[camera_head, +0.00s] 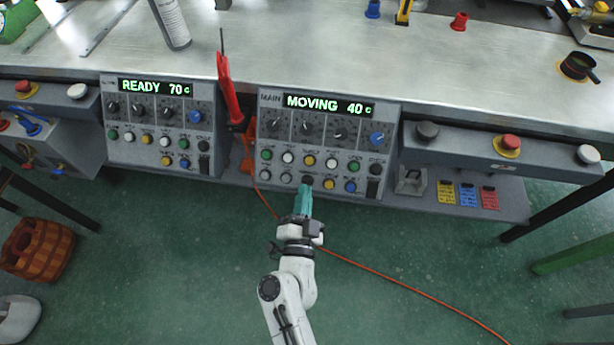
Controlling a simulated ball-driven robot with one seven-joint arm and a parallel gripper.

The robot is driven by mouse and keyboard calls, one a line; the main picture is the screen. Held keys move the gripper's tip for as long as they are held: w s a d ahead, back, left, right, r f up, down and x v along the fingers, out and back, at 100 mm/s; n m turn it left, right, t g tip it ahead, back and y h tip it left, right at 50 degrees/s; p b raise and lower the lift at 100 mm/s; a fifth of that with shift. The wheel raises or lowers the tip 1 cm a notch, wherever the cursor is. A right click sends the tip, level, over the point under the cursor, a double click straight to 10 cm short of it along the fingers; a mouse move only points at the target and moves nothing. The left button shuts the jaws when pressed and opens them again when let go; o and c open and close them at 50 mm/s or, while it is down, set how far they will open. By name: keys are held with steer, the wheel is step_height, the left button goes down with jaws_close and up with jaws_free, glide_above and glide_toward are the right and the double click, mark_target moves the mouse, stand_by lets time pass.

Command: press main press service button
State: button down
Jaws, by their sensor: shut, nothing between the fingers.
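The main press panel (292,143) is a grey box on the bench front, marked MAIN, with a green display (328,105) reading MOVING 40 C. It has several knobs and two rows of coloured buttons. My gripper (305,188) has teal fingers and is shut and empty. Its tip is at the lower button row, over or just in front of a dark button (307,180) near the middle of that row. I cannot tell whether it touches the button. The button labels are too small to read, so I cannot tell which one is the service button.
A second panel (150,140) reading READY 70 C is at the left. A red tool (230,90) hangs between the panels. An orange cable (400,288) crosses the green floor. A wooden basket (38,250) stands at left.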

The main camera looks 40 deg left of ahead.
steer(key=shift+s+d+r+p, duration=0.45)
steer(key=shift+s+r+p, duration=0.35)
steer(key=d+f+n+g+h+p, duration=0.15)
steer(key=d+n+g+h, duration=0.55)
steer(key=d, duration=2.1)
steer(key=s+d+r+m+g+h, duration=0.1)
steer(key=s+d+m+g+h, duration=0.1)
steer(key=s+d, duration=0.6)
steer(key=s+d+r+m+g+h, duration=0.2)
steer(key=s+d+m+g, duration=0.2)
steer(key=d, duration=0.9)
steer(key=s+g, duration=0.1)
steer(key=s, duration=0.2)
steer(key=shift+s+d+g, duration=0.3)
steer(key=shift+s+d, duration=0.05)
